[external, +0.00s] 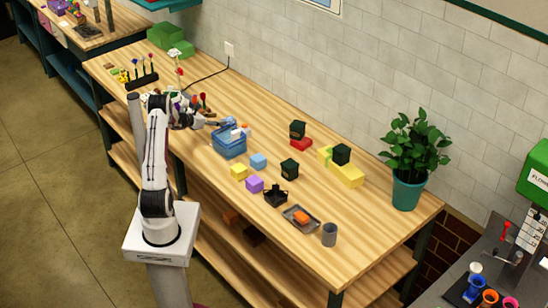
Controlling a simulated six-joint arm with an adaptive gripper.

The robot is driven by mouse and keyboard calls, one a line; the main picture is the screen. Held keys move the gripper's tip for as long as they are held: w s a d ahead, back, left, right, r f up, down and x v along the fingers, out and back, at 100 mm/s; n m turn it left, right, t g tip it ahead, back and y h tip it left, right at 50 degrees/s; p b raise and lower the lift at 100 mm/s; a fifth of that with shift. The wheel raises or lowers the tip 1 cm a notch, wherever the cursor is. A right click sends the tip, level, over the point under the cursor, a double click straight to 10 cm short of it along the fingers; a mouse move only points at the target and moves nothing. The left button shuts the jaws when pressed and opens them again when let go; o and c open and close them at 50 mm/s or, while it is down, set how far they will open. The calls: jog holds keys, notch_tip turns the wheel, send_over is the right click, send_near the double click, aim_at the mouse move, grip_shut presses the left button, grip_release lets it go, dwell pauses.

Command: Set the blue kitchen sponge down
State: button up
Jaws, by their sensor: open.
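A light blue block (258,161), which looks like the blue kitchen sponge, rests on the wooden bench. It lies just right of a blue basket (229,145) that holds several small things, some white and one orange. My gripper (222,124) is at the basket's upper left side, above the bench and apart from the light blue block. It is open; its fingertips are small here, and I cannot tell whether they touch anything in the basket.
A yellow block (239,171) and a purple block (254,184) lie near the light blue one. Dark pots (289,169), a black holder (275,195), a grey tray (288,212) with an orange block, a grey cup (329,234) and a potted plant (408,165) stand rightward. Bare wood lies between.

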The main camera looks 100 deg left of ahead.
aim_at(228, 120)
jog(key=shift+x, duration=1.25)
jog(key=shift+w, duration=0.1)
jog(key=shift+w+d+x, duration=0.15)
jog(key=shift+x, duration=0.7)
jog(key=shift+w+d+x, duration=0.1)
jog(key=shift+d+x, duration=0.05)
jog(key=shift+x, duration=1.55)
jog(key=c, duration=1.1)
